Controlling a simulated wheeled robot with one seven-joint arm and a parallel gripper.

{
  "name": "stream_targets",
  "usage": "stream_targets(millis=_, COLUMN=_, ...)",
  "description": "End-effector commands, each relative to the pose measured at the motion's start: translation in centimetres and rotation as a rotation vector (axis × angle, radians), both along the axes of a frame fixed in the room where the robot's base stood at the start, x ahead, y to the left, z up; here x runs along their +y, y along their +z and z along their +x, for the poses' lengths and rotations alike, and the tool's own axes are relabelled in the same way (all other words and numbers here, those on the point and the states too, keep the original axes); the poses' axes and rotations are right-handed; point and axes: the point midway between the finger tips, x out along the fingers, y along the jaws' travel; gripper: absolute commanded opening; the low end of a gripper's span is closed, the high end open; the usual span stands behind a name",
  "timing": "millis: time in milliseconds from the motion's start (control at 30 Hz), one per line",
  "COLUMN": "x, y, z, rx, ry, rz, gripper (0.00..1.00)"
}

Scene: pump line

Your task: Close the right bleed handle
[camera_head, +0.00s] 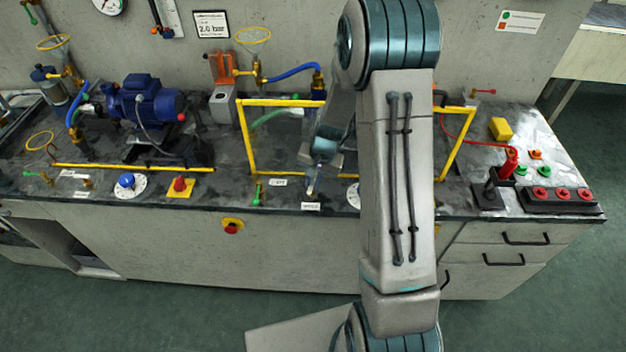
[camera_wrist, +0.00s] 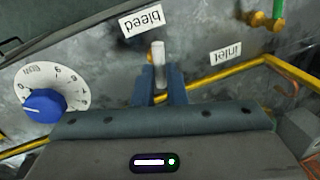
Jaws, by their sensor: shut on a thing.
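The right bleed handle (camera_wrist: 158,58) is a pale grey lever, seen in the wrist view between my two fingers beside the "bleed" label (camera_wrist: 146,20). My gripper (camera_wrist: 160,84) is shut on it, with the lever's end sticking out past the fingertips. A brass part shows beside the lever; the rest of the valve is hidden. In the head view my gripper (camera_head: 313,181) is low over the front of the bench, just behind the bleed label (camera_head: 311,207). I cannot tell the handle's exact angle.
A dial with a blue knob (camera_wrist: 42,105) is close by. A red emergency button (camera_head: 231,227) is on the bench front. My arm hides part of the bench.

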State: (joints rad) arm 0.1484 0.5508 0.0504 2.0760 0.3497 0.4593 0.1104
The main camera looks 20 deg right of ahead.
Motion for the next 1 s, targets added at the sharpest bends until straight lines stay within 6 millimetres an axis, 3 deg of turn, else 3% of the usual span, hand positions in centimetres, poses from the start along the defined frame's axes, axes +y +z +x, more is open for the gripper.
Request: stream_targets(millis=1000, x=0.38, y=0.45, z=-0.54, rx=-0.001, ry=-0.955, rz=-0.001, gripper=0.0)
